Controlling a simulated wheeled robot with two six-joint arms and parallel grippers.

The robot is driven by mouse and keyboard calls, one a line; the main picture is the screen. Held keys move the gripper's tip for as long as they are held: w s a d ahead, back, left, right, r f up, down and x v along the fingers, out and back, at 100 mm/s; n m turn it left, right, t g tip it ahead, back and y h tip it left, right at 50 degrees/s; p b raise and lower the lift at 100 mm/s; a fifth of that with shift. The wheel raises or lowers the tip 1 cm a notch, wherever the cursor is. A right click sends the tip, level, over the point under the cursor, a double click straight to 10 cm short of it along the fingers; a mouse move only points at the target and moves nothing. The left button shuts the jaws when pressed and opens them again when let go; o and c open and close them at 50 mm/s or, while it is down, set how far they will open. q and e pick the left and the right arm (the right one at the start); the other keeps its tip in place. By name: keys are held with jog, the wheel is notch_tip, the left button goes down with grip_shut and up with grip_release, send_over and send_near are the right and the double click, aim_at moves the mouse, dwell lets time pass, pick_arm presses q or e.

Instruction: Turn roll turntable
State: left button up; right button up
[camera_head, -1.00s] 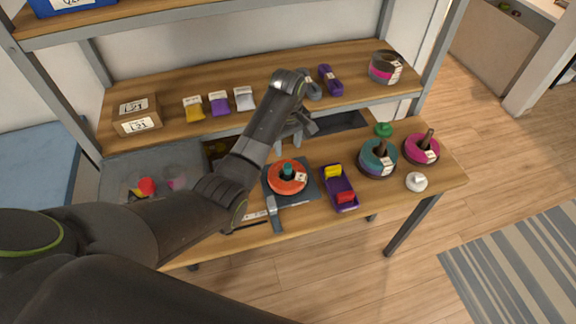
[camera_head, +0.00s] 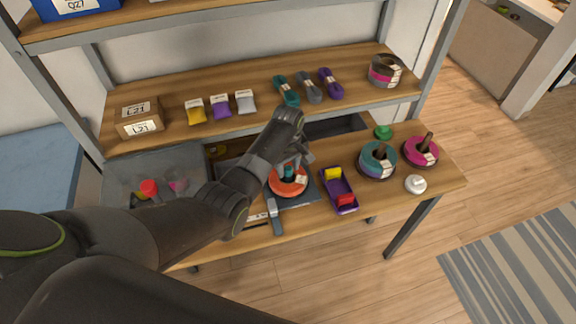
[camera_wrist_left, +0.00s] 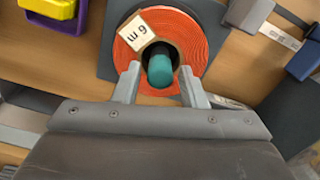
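The roll turntable is a dark square plate (camera_head: 308,192) on the lower table. An orange-red roll (camera_head: 288,187) lies on it, with a teal post (camera_head: 289,170) in its hole. In the left wrist view the orange roll (camera_wrist_left: 188,32) carries a white label, and the teal post (camera_wrist_left: 160,70) stands in the dark hole. My left gripper (camera_head: 291,163) is above the roll, pointing down. In the wrist view its two fingertips (camera_wrist_left: 159,76) are apart, on either side of the post, with gaps; I cannot tell whether they touch the roll. My right gripper is not in view.
A purple tray (camera_head: 339,190) with yellow and red blocks sits right of the turntable. A teal roll (camera_head: 374,164) and a magenta roll (camera_head: 421,155) stand on posts further right. The shelf (camera_head: 160,82) above holds cord bundles and a box (camera_head: 138,117).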

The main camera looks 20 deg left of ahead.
pick_arm(q)
jog(key=c, duration=0.7)
jog(key=shift+c, duration=0.2)
jog(key=shift+r+m+p, duration=0.1)
jog(key=shift+m+p, duration=0.35)
jog(key=shift+m, duration=0.15)
